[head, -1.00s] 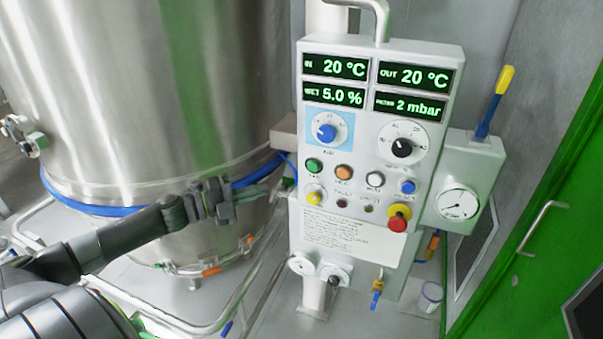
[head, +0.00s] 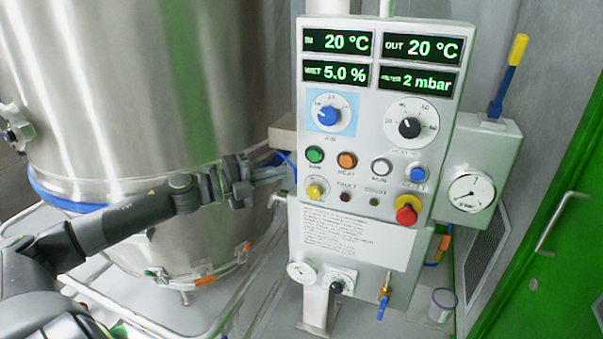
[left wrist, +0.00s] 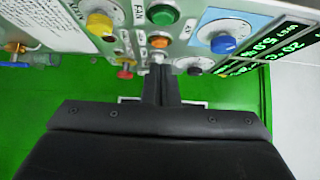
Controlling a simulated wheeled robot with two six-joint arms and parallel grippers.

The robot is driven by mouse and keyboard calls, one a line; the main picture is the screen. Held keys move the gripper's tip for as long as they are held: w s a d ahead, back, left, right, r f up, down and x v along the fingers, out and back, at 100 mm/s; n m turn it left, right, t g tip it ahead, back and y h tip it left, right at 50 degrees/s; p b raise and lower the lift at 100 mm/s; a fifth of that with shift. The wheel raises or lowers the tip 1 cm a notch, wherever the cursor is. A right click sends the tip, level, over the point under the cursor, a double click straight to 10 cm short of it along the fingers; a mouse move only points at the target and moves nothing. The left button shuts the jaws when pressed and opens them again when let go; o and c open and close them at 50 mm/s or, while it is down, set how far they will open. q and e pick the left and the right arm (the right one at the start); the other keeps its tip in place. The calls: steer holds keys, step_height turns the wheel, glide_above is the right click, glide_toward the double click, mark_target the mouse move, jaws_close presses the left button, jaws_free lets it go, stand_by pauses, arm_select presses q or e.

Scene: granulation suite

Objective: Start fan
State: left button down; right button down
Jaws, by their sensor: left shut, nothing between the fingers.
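The control panel (head: 350,240) stands upright in the middle of the head view, with lit displays reading 20 °C, 20 °C, 5.0 % and 2 mbar. A green button (head: 314,155), labelled in small blurred print, sits at its left; it also shows in the left wrist view (left wrist: 162,15). Beside it are an orange button (head: 347,160), a white button (head: 381,167) and a blue button (head: 418,174). A blue knob (head: 328,116) is above. My left gripper (head: 284,173) is shut and empty, just left of the panel near the green button, apart from it as far as I can tell. My right gripper is not visible.
A large steel vessel (head: 130,90) fills the left. A red emergency knob (head: 406,213) and a yellow knob (head: 315,189) sit low on the panel. A gauge box (head: 471,150) with a yellow-tipped lever (head: 508,75) is at right, by a green door (head: 560,230).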

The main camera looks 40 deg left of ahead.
mark_target(318, 157)
arm_select(q)
steer(key=w, duration=0.2)
steer(key=w+d, duration=0.1)
steer(key=w, duration=0.4)
steer(key=shift+w+d+f, duration=0.1)
steer(key=shift+w+d, duration=0.25)
steer(key=shift+w, duration=0.25)
stand_by(0.4)
